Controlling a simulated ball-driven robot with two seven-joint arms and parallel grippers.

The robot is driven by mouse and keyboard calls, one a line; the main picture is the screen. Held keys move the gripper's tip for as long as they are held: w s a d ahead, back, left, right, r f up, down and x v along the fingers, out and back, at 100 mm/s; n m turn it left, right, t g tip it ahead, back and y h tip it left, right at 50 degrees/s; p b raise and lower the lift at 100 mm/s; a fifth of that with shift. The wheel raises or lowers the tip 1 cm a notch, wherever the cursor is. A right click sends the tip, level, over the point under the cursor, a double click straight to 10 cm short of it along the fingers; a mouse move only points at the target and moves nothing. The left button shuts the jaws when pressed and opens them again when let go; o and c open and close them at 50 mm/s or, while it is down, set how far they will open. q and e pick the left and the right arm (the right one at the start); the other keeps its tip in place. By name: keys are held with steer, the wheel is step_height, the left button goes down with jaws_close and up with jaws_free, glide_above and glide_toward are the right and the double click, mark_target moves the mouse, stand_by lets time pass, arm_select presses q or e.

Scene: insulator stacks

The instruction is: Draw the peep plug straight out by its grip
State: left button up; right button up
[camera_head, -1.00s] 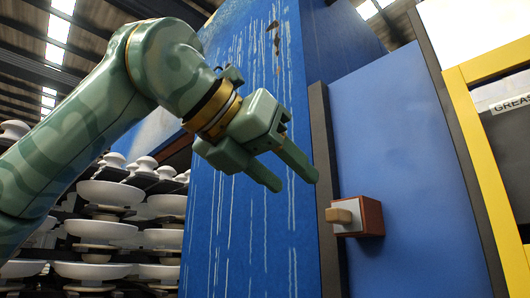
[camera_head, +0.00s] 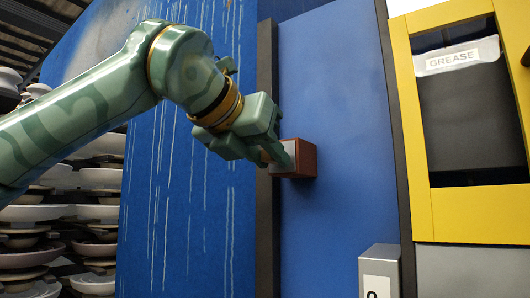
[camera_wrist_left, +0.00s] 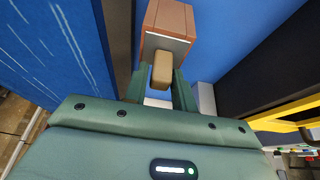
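The peep plug's tan, rounded grip (camera_wrist_left: 162,72) sticks out from the pale face of a reddish-brown box (camera_head: 304,158) on the blue wall panel. The box also shows at the top of the left wrist view (camera_wrist_left: 170,18). My left gripper (camera_head: 276,157) is at the box, with one finger on each side of the grip in the left wrist view (camera_wrist_left: 161,80). The fingers look open around it, with little room; contact is not clear. In the head view the fingers hide the grip. My right gripper is not in view.
A yellow frame (camera_head: 422,165) around a dark opening with a bin labelled GREASE (camera_head: 455,62) stands at the right. A grey box (camera_head: 379,263) with a white label is below. Stacked insulator discs (camera_head: 92,210) are at the left. The blue panel around the plug is clear.

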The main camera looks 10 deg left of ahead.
arm_select(q)
jaws_close()
steer(key=shift+s+a, duration=0.1)
steer(key=shift+s+a+b, duration=0.25)
steer(key=shift+s+b, duration=0.05)
steer(key=shift+s, duration=0.3)
steer(key=shift+s+a+b, duration=0.2)
steer(key=shift+s+b, duration=0.1)
steer(key=shift+s, duration=0.25)
steer(key=s+a+b, duration=0.2)
steer(key=s, duration=0.4)
steer(key=shift+s+a, duration=0.4)
